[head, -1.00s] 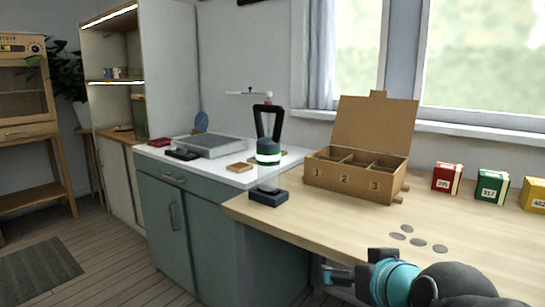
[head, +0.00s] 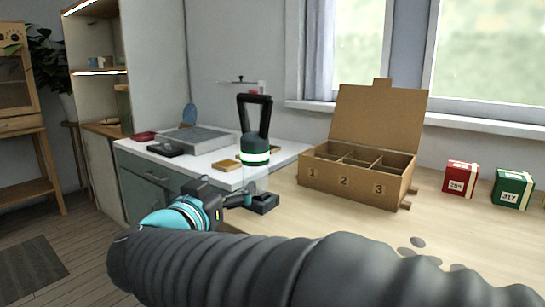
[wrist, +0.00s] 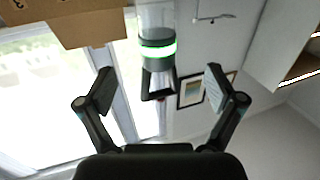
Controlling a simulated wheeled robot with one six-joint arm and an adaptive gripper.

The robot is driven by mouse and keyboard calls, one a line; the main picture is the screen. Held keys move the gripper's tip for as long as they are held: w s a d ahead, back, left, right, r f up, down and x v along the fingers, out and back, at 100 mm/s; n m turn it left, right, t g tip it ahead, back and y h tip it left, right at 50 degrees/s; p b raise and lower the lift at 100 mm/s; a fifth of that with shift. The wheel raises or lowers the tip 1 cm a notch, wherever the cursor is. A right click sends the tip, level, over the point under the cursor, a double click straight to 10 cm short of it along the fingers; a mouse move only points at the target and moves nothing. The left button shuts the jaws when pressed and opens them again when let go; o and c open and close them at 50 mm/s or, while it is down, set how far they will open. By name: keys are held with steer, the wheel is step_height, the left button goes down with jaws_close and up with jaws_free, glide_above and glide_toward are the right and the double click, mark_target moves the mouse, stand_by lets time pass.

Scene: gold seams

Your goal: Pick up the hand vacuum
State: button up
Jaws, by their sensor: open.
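The hand vacuum (head: 255,158) stands upright with a black loop handle on top, a dark green body with a glowing ring, and a clear lower part. In the wrist view, which is upside down, the vacuum (wrist: 157,50) shows beyond and between my open fingers (wrist: 160,88), handle pointing down. The exact gap is hard to tell.
A cardboard box (head: 352,182) with numbered compartments and a raised lid stands right of the vacuum. Red (head: 460,179) and green (head: 513,188) numbered boxes stand farther right. Flat grey discs (head: 418,242) lie on the table. A white counter (head: 210,172) with a grey tray is behind.

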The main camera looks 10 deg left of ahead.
mark_target(249, 167)
steer(key=w, duration=0.5)
steer(key=w+d, duration=0.1)
steer(key=w, duration=0.2)
steer(key=shift+w, duration=0.1)
steer(key=shift+w+d+r, duration=0.1)
steer(key=shift+w+d, duration=0.05)
steer(key=shift+w, duration=1.2)
steer(key=shift+w+d+r, duration=0.1)
steer(key=shift+w+d, duration=0.05)
steer(key=shift+w, duration=1.2)
steer(key=c, duration=1.4)
